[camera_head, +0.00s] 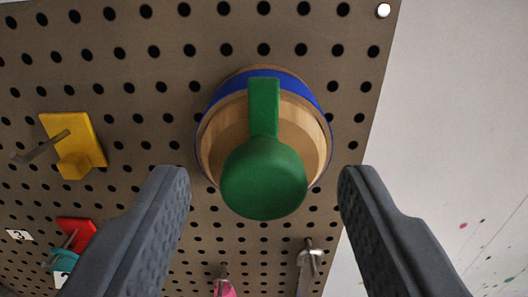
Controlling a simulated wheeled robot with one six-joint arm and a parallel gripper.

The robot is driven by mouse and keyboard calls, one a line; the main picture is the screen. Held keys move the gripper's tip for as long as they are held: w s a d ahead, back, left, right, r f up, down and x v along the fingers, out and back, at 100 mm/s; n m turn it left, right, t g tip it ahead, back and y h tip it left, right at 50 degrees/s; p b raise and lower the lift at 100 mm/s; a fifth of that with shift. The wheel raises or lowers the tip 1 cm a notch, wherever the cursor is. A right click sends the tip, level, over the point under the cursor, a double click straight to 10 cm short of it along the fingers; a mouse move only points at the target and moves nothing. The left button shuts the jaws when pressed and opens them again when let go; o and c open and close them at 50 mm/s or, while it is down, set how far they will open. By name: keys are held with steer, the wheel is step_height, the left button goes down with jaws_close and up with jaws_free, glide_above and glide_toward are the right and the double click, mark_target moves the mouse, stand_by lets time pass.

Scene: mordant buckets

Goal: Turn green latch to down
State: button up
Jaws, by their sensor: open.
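The green latch (264,165) sits in front of a round wooden base with a blue rim (318,135) on the brown pegboard. Its narrow green arm points up in the picture from its rounded green end. My gripper (264,190) is open, with one dark grey finger on each side of the latch's rounded end. Both fingers show clear gaps to the green part, and nothing is between them but the latch in view beyond. I cannot tell how far the fingertips are from it in depth.
The pegboard (160,110) fills most of the view. A yellow holder with a metal hook (78,148) is at left. A red holder (76,232) is at lower left. A metal hook (308,252) and a pink item (224,288) are below. A pale wall (460,120) is at right.

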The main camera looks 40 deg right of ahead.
steer(key=shift+w+d, duration=0.2)
steer(key=shift+w, duration=0.05)
steer(key=c, duration=1)
steer(key=shift+o, duration=0.2)
